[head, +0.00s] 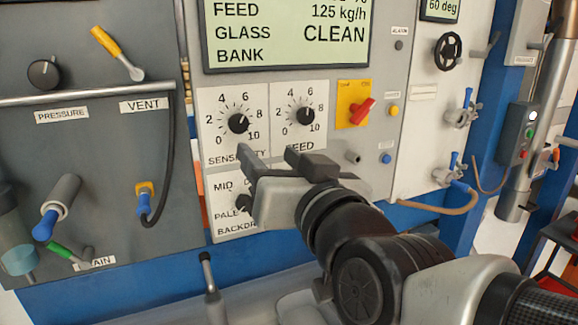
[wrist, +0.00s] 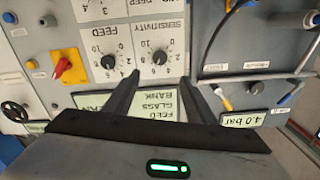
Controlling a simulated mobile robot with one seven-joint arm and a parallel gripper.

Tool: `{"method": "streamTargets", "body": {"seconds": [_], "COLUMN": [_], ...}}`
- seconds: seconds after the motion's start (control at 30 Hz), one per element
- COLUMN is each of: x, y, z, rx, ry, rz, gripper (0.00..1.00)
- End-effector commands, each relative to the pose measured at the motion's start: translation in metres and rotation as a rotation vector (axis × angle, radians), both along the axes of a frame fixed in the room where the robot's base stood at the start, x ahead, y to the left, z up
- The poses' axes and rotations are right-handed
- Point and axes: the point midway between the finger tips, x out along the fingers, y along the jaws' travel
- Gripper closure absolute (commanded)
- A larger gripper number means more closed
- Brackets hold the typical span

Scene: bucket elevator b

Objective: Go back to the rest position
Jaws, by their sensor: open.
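My gripper (head: 268,154) is in front of the control panel (head: 386,150), just below the sensitivity knob (head: 238,123) and the feed knob (head: 305,115). Its two fingers are apart with nothing between them. In the wrist view my gripper (wrist: 160,78) also shows open and empty, with the panel upside down beyond it. I cannot tell how far the fingertips are from the panel. My gripper partly covers the backdrop knob (head: 243,202) and its label. The display (head: 290,35) reads feed 125 kg/h and glass bank clean.
A red switch (head: 363,112) on a yellow plate is to the right of the knobs. A grey panel at left carries a rail (head: 90,94), a yellow-handled lever (head: 117,52) and a black hose (head: 170,160). Blue-handled valves (head: 460,112) and a black handwheel (head: 447,51) are at right.

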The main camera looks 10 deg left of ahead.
Motion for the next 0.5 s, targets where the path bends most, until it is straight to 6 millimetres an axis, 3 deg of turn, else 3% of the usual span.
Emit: {"method": "streamTargets", "body": {"seconds": [0.33,0.43,0.5], "x": [0.002,0.007,0.010], "y": [-0.005,-0.024,-0.048], "z": [-0.005,-0.025,-0.050], "rx": [-0.018,-0.083,-0.157], "ry": [0.020,0.098,0.195], "rz": [-0.008,-0.038,-0.076], "gripper": [0.49,0.49,0.49]}}
